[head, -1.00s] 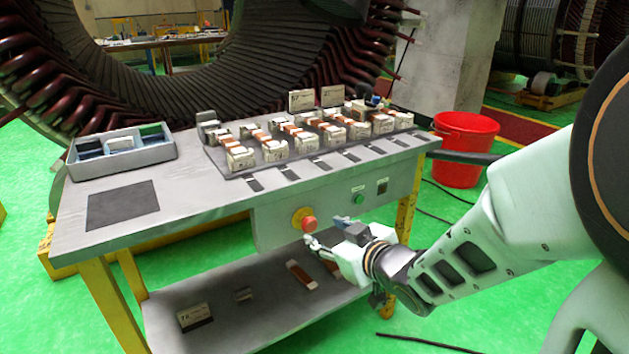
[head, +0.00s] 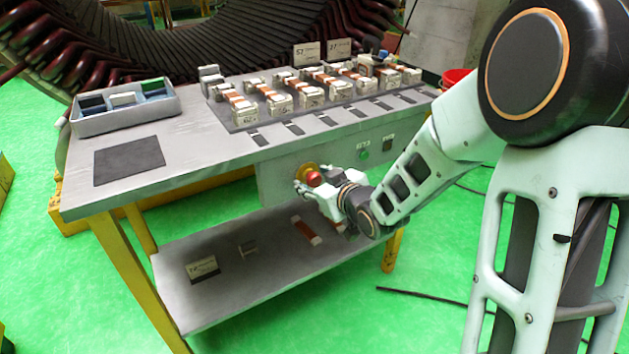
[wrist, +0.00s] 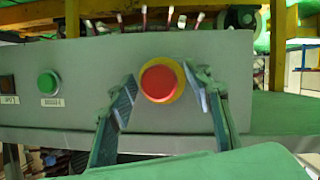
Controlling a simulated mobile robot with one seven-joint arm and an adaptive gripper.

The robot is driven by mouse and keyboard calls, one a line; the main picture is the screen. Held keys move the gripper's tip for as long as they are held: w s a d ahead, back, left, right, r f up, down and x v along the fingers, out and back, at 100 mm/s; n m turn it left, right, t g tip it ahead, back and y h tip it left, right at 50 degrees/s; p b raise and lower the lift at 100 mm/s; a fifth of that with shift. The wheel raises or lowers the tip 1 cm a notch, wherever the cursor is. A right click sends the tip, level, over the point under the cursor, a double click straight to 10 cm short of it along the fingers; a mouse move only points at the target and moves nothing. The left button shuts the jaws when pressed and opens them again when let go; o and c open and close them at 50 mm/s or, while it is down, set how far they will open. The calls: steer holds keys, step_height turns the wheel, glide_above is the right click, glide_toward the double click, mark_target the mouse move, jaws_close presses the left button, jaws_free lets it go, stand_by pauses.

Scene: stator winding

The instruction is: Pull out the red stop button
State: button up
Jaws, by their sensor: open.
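The red stop button (wrist: 160,83) sits on a yellow base on the grey front panel (wrist: 75,122) of the bench. In the wrist view it lies between the two open fingers of my gripper (wrist: 164,100), with a gap on each side. In the head view the red button (head: 314,178) shows between the fingertips of my gripper (head: 306,184). I cannot tell how far the button stands out, or whether a finger touches it.
A green button (wrist: 49,83) is on the same panel. Above is the bench top (head: 180,170) with coil blocks (head: 280,102) and a grey tray (head: 128,122). Below is a shelf (head: 215,300) holding a card and small parts. A red bucket (head: 455,78) is partly hidden by my arm.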

steer(key=shift+c, duration=0.4)
jaws_close()
steer(key=shift+s+d, duration=0.1)
steer(key=shift+s, duration=0.05)
steer(key=shift+s+d, duration=0.2)
steer(key=shift+s, duration=0.05)
steer(key=shift+f, duration=0.1)
steer(key=shift+o, duration=0.4)
jaws_free()
